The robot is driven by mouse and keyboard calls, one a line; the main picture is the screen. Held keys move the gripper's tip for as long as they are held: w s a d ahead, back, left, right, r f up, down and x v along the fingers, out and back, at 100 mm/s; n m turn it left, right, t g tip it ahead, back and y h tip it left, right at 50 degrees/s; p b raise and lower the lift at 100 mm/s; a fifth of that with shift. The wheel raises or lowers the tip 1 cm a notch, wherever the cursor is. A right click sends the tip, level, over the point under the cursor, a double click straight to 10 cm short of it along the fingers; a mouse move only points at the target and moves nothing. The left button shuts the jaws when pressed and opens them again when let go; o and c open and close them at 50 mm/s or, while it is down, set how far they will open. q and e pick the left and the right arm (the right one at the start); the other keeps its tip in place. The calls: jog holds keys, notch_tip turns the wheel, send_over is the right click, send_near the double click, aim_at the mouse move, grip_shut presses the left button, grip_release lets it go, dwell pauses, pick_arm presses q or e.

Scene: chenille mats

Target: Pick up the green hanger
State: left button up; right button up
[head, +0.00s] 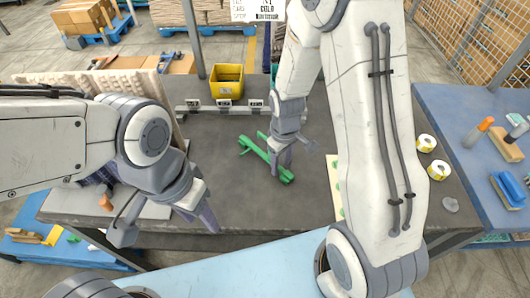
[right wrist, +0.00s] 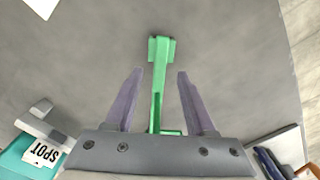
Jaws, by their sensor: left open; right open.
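The green hanger (head: 252,149) lies on the dark grey table near its middle. In the right wrist view the hanger (right wrist: 160,75) runs upward from between my fingers, and its near end is partly hidden by the gripper body. My right gripper (head: 282,160) is over the hanger, pointing down. Its two fingers (right wrist: 154,88) are apart, one on each side of the green bar, with gaps on both sides. My left gripper (head: 170,222) is open and empty at the table's front left, away from the hanger.
A yellow bin (head: 226,82) stands at the back of the table (head: 245,195). Several small labelled blocks line a rail (head: 190,108) in front of it. White-and-yellow rolls (head: 427,143) lie at the right. A blue side table (head: 460,120) holds brushes (head: 508,190).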

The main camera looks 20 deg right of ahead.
jog(key=shift+f, duration=0.9)
jog(key=shift+c, duration=0.3)
grip_shut()
jog(key=shift+r, duration=0.1)
